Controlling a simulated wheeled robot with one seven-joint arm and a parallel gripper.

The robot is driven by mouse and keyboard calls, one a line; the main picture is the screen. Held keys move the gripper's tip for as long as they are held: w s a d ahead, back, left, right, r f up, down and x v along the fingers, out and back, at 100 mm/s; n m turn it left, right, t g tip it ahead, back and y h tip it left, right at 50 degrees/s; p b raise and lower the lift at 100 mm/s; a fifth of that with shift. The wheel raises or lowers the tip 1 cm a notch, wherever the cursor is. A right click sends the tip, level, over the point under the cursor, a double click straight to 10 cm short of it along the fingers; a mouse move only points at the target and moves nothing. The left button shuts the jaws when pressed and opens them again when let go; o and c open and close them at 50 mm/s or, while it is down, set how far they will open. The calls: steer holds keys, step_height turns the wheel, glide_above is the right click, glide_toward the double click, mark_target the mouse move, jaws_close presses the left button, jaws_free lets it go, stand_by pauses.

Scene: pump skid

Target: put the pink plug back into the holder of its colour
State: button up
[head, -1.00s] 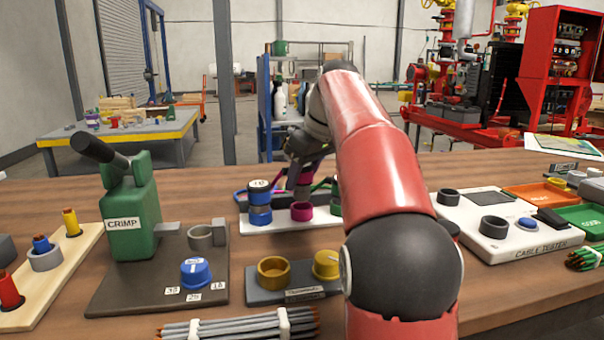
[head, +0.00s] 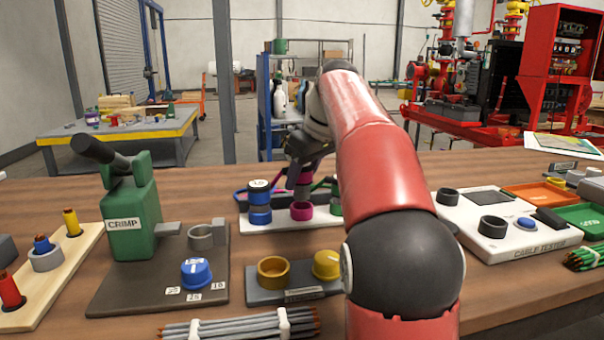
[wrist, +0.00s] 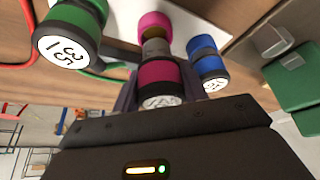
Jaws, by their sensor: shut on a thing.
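My gripper (head: 304,165) is shut on the pink plug (wrist: 158,74) above the white holder strip (head: 276,224). The plug points down, with its pale lower part toward the pink holder (head: 301,211). In the wrist view that pale part lines up closely with the pink holder (wrist: 155,22) and meets its rim or overlaps it; I cannot tell whether it has entered. The plug's labelled end faces the wrist camera. In the head view the plug (head: 304,184) shows only in part below the fingers.
A blue plug (head: 259,203) stands left of the pink holder, close to my gripper. A green plug (wrist: 72,32) stands on the other side. My arm hides part of the strip. The yellow plug (head: 326,264), crimp tool (head: 130,212) and cable tester (head: 506,232) stand nearer or aside.

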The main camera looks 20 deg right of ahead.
mark_target(310, 169)
steer(key=shift+f+b, duration=1.25)
steer(key=shift+f, duration=0.55)
steer(key=o, duration=1.3)
steer(key=shift+c, duration=0.2)
steer(key=shift+r, duration=0.1)
steer(key=p+v, duration=0.2)
steer(key=v, duration=0.5)
steer(key=shift+s+r, duration=0.15)
steer(key=shift+r, duration=0.2)
